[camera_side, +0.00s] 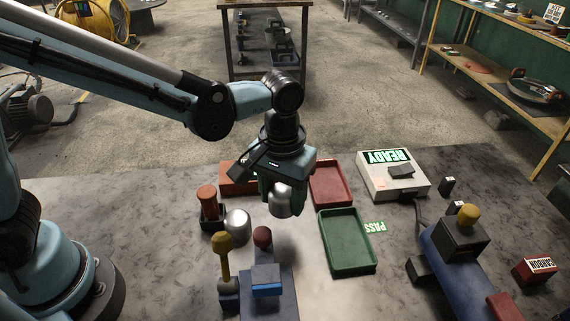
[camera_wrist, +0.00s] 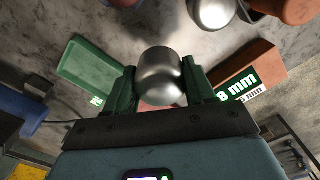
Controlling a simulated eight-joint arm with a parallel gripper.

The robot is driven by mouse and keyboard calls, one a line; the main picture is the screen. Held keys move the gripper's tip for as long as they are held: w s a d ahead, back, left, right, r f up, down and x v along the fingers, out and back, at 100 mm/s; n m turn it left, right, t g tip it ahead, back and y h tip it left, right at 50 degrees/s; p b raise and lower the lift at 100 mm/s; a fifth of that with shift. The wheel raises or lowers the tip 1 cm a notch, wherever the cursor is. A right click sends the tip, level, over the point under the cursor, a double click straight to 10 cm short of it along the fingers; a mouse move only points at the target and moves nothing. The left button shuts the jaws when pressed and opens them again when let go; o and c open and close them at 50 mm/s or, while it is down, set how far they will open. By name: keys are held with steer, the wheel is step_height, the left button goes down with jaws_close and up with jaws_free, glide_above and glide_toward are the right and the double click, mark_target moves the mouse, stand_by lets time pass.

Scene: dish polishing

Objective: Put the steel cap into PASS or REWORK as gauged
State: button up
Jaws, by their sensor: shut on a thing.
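My gripper (camera_side: 286,188) points down over the table, shut on a steel cap (camera_side: 281,203). In the wrist view the same cap (camera_wrist: 160,76) sits between the green fingers. A second steel cap (camera_side: 237,223) stands on the table to the left of the gripper. The green tray (camera_side: 346,244), with a PASS label (camera_side: 376,227) beside it, lies right of the held cap and is empty. The red tray (camera_side: 330,183) behind it is also empty; no label for it shows. The gauge box (camera_side: 393,178) at the back right shows READY on its screen.
A fixture with a blue block (camera_side: 266,281) and a red knob stands in front of the gripper. A yellow-topped tool (camera_side: 224,257) and a brown-handled item (camera_side: 207,203) stand at left. A blue machine (camera_side: 457,250) is at right. An orange-brown block (camera_side: 238,178) lies behind the gripper.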

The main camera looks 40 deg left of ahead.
mark_target(283, 230)
steer(key=shift+f, duration=3.25)
steer(key=shift+f, duration=0.25)
steer(key=o, duration=1.2)
steer(key=shift+r, duration=0.15)
